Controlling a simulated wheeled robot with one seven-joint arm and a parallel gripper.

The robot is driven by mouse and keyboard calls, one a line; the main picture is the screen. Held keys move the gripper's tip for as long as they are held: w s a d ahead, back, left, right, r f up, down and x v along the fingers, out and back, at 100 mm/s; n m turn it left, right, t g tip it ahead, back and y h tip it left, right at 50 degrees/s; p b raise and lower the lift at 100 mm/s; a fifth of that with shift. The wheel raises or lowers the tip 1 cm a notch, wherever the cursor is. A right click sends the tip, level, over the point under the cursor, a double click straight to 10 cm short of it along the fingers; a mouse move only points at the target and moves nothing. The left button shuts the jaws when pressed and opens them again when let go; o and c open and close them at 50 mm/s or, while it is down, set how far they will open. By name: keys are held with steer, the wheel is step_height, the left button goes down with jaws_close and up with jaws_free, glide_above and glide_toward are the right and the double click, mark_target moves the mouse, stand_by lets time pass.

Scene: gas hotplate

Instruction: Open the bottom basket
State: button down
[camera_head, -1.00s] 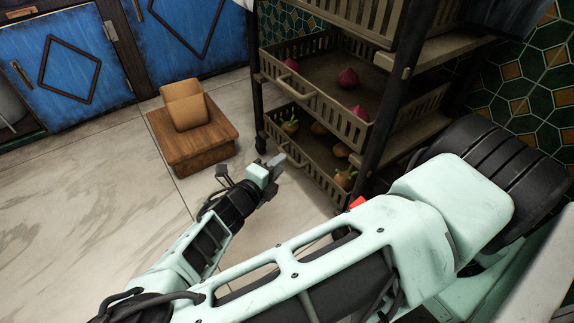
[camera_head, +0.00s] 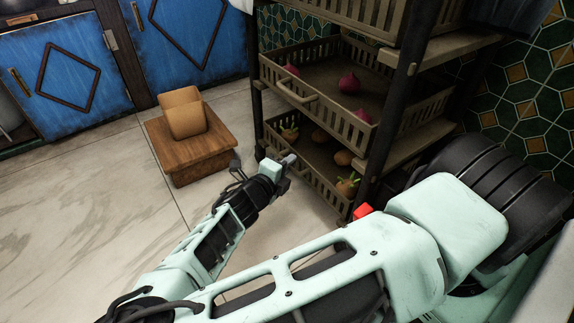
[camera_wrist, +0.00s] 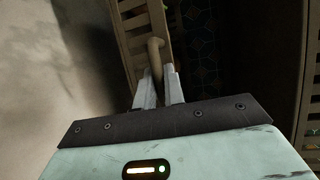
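The bottom basket (camera_head: 330,196) is the lowest slatted basket of a dark-framed rack in the head view. It holds orange and brown root vegetables. My gripper (camera_head: 288,160) is at its front, towards the left end. In the wrist view a curved tan handle (camera_wrist: 155,48) stands out from the slatted front (camera_wrist: 140,30). The two fingers of my gripper (camera_wrist: 160,88) are close together on either side of this handle and look shut on it. The basket seems to sit within the rack. The handle is hidden by my gripper in the head view.
The middle basket (camera_head: 335,104) with pink-red bulbs and its own handle is just above. A low wooden stool (camera_head: 192,150) carrying a tan box (camera_head: 184,113) stands left of my gripper. Blue cabinets (camera_head: 62,75) are at the back. The pale floor (camera_head: 80,215) is clear at left.

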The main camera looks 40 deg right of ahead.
steer(key=shift+r, duration=0.1)
steer(key=a+p, duration=0.9)
steer(key=a, duration=1.1)
steer(key=shift+a, duration=0.25)
steer(key=c, duration=1.5)
jaws_free()
steer(key=p+v, duration=0.4)
steer(key=v, duration=1.3)
steer(key=shift+a, duration=0.15)
